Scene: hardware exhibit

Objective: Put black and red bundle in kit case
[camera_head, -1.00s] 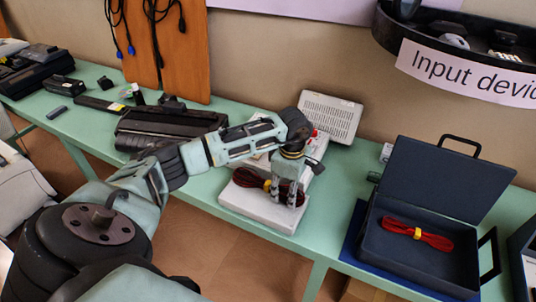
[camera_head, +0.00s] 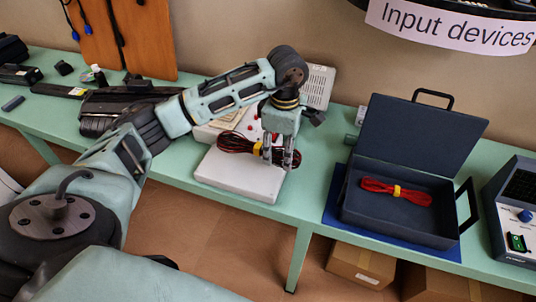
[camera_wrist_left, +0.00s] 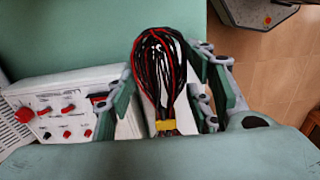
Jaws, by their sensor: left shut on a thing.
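The black and red bundle (camera_head: 236,143), a coil of cable with a yellow tie, is at the white flat box on the green table. In the left wrist view the bundle (camera_wrist_left: 158,72) shows between the fingers. Whether the bundle touches the box's top is hard to tell. The kit case (camera_head: 394,229) is a dark blue open case to the right, its lid raised. A red bundle (camera_head: 396,191) with a yellow tie lies inside it. My right gripper is out of view.
The white flat box (camera_head: 236,178) lies under the gripper, with a control panel device (camera_wrist_left: 70,115) behind it. Free green table shows between box and case. A blue-knobbed device (camera_head: 515,215) stands right of the case. The raised lid (camera_head: 425,130) forms a wall behind.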

